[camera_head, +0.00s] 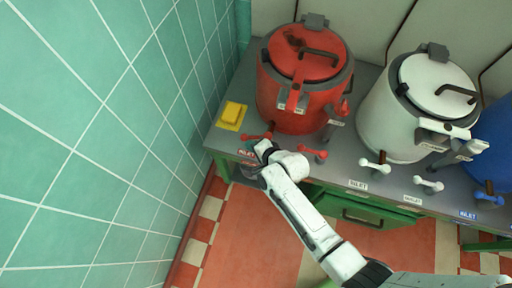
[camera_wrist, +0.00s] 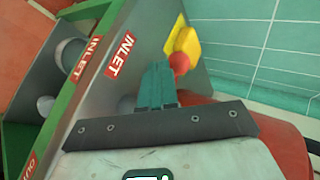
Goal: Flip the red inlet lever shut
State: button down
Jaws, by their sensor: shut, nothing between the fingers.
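The red inlet lever (camera_head: 252,137) is on the counter at the foot of the red kettle (camera_head: 280,110), behind a red INLET label (camera_head: 247,154). My gripper (camera_head: 263,146) is right at the lever and hides part of it. In the wrist view my gripper's teal fingers (camera_wrist: 157,72) are together and hold nothing. The lever's round red knob (camera_wrist: 181,63) shows just beside the fingertips; I cannot tell whether they touch. The rest of the lever is hidden behind the fingers. The INLET label (camera_wrist: 121,54) lies left of the fingers.
A yellow block (camera_head: 232,114) lies on the counter near the tiled wall (camera_head: 110,130). A second red lever (camera_head: 313,154) stands to the right. A white kettle (camera_head: 385,120) with white levers (camera_head: 375,168) and a blue kettle (camera_head: 497,140) stand farther right. The floor in front is clear.

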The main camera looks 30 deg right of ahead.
jog(key=shift+w, duration=1.45)
